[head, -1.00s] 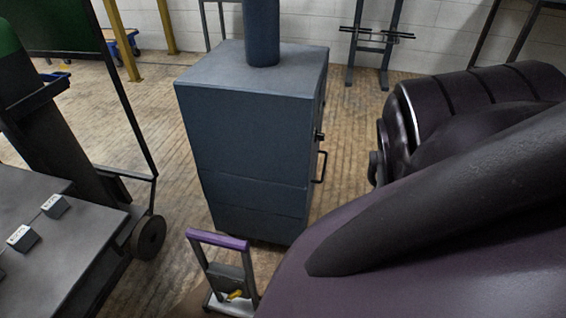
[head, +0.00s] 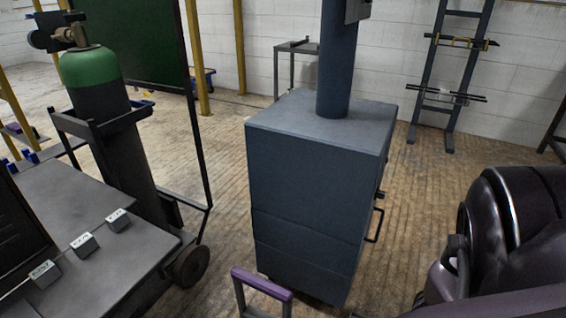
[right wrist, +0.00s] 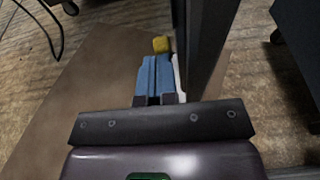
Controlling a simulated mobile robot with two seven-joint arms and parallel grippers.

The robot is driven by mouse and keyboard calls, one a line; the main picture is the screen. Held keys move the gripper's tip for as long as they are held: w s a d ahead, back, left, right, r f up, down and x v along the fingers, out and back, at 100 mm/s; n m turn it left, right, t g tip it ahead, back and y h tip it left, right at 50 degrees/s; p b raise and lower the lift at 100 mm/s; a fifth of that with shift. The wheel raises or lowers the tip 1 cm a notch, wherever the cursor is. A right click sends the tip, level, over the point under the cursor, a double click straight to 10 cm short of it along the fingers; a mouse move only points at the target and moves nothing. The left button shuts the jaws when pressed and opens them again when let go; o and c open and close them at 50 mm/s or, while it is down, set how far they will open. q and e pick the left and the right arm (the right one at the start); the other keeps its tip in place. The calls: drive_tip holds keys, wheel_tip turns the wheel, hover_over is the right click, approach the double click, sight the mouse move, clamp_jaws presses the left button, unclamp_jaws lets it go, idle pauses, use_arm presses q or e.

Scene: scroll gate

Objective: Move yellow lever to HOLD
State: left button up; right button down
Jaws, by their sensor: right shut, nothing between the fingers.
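The yellow lever's knob (right wrist: 161,45) shows in the right wrist view, just past the tips of my right gripper (right wrist: 155,63). The blue fingers are shut and empty. I cannot tell whether they touch the knob. The fingers hide the lever's lower part. A dark upright post (right wrist: 208,40) stands close along the right side of the fingers. In the head view the purple top bar (head: 262,283) of the small gate frame is at the bottom edge; the lever is out of that view. No HOLD mark is readable. My left gripper is not in view.
A dark blue cabinet (head: 310,190) stands behind the purple bar. At left are a grey table (head: 140,255) with several small labelled blocks and a green-topped gas cylinder (head: 92,75) on a wheeled cart. Bare floor (head: 225,150) lies between cart and cabinet.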

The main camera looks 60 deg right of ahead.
use_arm(q)
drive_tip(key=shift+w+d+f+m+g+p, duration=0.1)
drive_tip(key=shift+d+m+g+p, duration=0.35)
drive_tip(key=shift+p, duration=0.75)
use_arm(e)
drive_tip(key=shift+w+r+g, duration=0.55)
drive_tip(key=shift+r+g, duration=0.1)
drive_tip(key=shift+g, duration=0.05)
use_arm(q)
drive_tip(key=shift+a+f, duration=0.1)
use_arm(e)
drive_tip(key=shift+s+f, duration=0.1)
drive_tip(key=shift+f, duration=0.05)
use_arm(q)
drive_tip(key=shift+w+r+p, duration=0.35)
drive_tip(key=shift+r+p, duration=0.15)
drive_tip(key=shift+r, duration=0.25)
use_arm(e)
drive_tip(key=shift+r, duration=0.85)
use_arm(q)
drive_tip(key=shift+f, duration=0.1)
